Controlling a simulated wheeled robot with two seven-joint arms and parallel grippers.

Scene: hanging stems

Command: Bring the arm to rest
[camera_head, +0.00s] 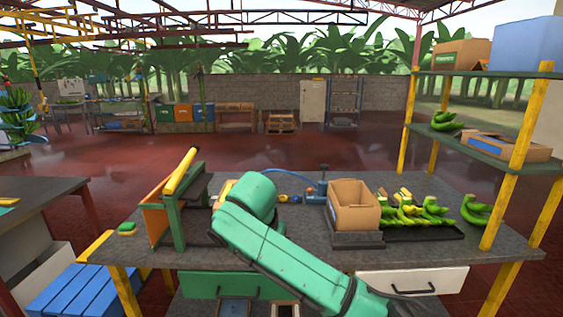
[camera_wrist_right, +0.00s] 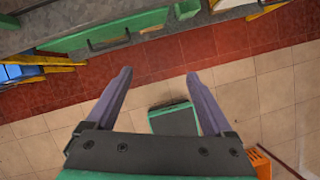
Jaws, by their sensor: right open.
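My right arm (camera_head: 290,262) is a green arm that comes in from the lower right and reaches up and left over the grey table. Its elbow stands in front of the table's middle and hides part of the top. In the right wrist view my right gripper (camera_wrist_right: 158,73) is open, with two grey-purple fingers wide apart and nothing between them. It faces the tiled floor, apart from any object. My right gripper cannot be made out in the head view. My left arm and gripper do not show.
The grey table (camera_head: 420,262) bears a cardboard box (camera_head: 354,207), a dark tray (camera_head: 428,237) with green bananas (camera_head: 410,214), and a green and orange stand (camera_head: 172,208) at left. A yellow-posted shelf (camera_head: 482,148) rises at right. Blue crates (camera_head: 75,293) sit lower left.

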